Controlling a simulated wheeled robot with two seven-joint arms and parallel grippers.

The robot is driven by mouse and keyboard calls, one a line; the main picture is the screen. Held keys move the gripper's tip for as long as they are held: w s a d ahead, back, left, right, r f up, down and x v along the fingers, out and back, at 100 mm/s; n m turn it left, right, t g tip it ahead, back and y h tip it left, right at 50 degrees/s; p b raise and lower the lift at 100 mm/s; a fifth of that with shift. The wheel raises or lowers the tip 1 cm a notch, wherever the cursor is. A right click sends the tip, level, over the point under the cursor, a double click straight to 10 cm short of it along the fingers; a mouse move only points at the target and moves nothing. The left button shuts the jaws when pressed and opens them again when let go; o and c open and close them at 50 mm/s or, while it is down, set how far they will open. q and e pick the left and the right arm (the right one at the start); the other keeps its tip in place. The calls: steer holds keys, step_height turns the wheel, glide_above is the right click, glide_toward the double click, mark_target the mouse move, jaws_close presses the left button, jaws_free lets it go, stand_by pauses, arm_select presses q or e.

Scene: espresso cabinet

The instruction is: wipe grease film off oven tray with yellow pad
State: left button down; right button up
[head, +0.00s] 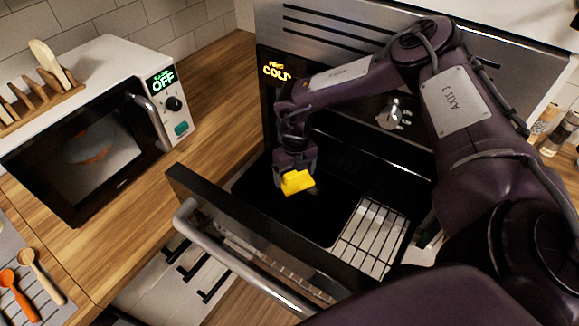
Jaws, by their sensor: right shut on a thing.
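The yellow pad (298,182) is in the jaws of my right gripper (296,172), which is shut on it. The gripper points down inside the open oven. The pad is over the dark oven tray (318,222); I cannot tell whether it touches the tray. The tray looks almost black, and no grease film can be made out on it. My right arm comes in from the right and covers part of the oven front. My left gripper is not in view.
The oven door (250,235) is open, with its bar handle (235,262) toward me. A wire rack (372,232) lies right of the tray. A microwave (100,120) with a toast rack (35,95) on top stands left.

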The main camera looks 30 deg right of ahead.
mark_target(304, 183)
steer(key=shift+s+d+r, duration=0.1)
steer(key=shift+s+d, duration=0.05)
steer(key=shift+s, duration=0.3)
steer(key=shift+s+d+p, duration=0.25)
steer(key=shift+s+p, duration=0.35)
steer(key=shift+p, duration=0.2)
steer(key=shift+s+d+p, duration=0.25)
steer(key=shift+s+p, duration=0.15)
steer(key=shift+s, duration=0.2)
steer(key=shift+s+f, duration=0.15)
steer(key=shift+f, duration=0.1)
steer(key=shift+w+a+f, duration=0.1)
steer(key=shift+w, duration=0.15)
steer(key=shift+w+a+b, duration=0.25)
steer(key=shift+w+b, duration=0.15)
steer(key=shift+w, duration=0.2)
steer(key=shift+w+a, duration=0.3)
steer(key=shift+w, duration=0.35)
steer(key=shift+w+a+b, duration=0.25)
steer(key=shift+w+b, duration=0.5)
steer(key=shift+w, duration=0.15)
steer(key=shift+w+a+r, duration=0.2)
steer(key=shift+w+a, duration=0.05)
steer(key=shift+w, duration=0.15)
steer(key=shift+r, duration=0.1)
step_height(304, 183, up, 6)
steer(key=p, duration=0.5)
steer(key=shift+d+p, duration=0.1)
steer(key=shift+p, duration=0.25)
